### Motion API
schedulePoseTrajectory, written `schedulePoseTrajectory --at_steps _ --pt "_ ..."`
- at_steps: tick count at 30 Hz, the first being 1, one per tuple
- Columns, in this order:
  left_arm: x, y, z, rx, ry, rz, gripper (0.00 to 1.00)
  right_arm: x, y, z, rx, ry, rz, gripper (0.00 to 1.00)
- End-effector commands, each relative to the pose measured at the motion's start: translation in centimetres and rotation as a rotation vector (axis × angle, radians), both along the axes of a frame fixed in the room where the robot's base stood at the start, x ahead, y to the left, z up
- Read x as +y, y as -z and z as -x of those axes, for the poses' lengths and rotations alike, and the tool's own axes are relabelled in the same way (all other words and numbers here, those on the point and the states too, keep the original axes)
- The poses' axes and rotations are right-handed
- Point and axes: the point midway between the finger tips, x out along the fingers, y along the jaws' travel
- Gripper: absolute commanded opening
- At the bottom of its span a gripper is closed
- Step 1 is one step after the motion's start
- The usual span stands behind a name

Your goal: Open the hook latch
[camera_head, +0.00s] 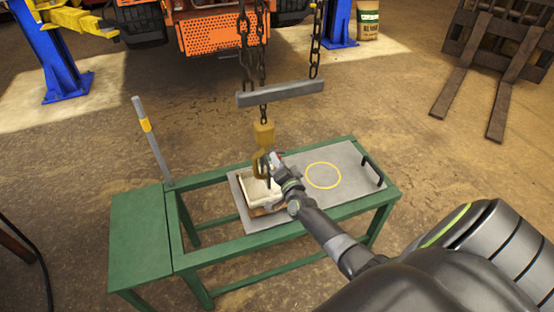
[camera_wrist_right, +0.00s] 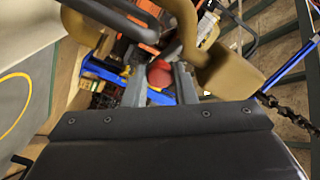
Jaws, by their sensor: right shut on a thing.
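The yellow-brown lifting hook (camera_head: 263,137) hangs upright on a chain below a grey spreader bar (camera_head: 281,93), over the green table frame. In the right wrist view the hook (camera_wrist_right: 218,70) is close in front of the camera, with its body on both sides of my fingers. My right gripper (camera_head: 274,160) is at the side of the hook. Its fingers (camera_wrist_right: 160,85) are shut on a small red piece (camera_wrist_right: 160,73), which appears to be the latch tab. The latch's exact angle is hard to tell. My left gripper is not in view.
A white block-like part (camera_head: 260,188) sits on a grey plate (camera_head: 350,200) below the hook. The plate has a yellow ring (camera_head: 323,175) and a dark handle (camera_head: 373,170). A grey lever (camera_head: 150,135) rises at the left. An orange machine (camera_head: 215,30) stands behind.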

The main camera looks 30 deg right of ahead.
Motion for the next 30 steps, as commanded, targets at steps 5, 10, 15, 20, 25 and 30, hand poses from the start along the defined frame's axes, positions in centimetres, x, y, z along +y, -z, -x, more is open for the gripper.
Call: schedulePoseTrajectory --at_steps 5,10,15,20,25,30 --pt "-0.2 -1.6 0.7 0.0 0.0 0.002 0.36 -0.1 -1.0 0.0 0.037 0.0 0.148 0.0" --pt "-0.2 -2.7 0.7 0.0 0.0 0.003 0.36 -0.2 -1.4 0.1 0.065 -0.001 0.263 0.0" --pt "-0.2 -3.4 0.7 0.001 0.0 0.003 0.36 -0.2 -1.7 0.1 0.084 0.0 0.344 0.0" --pt "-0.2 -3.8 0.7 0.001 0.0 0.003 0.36 -0.1 -1.7 0.1 0.095 0.0 0.391 0.0" --pt "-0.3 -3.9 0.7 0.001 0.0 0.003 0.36 -0.1 -1.8 0.0 0.1 -0.001 0.413 0.0" --pt "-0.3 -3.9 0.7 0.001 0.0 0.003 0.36 -0.1 -1.7 0.0 0.1 0.0 0.418 0.0"
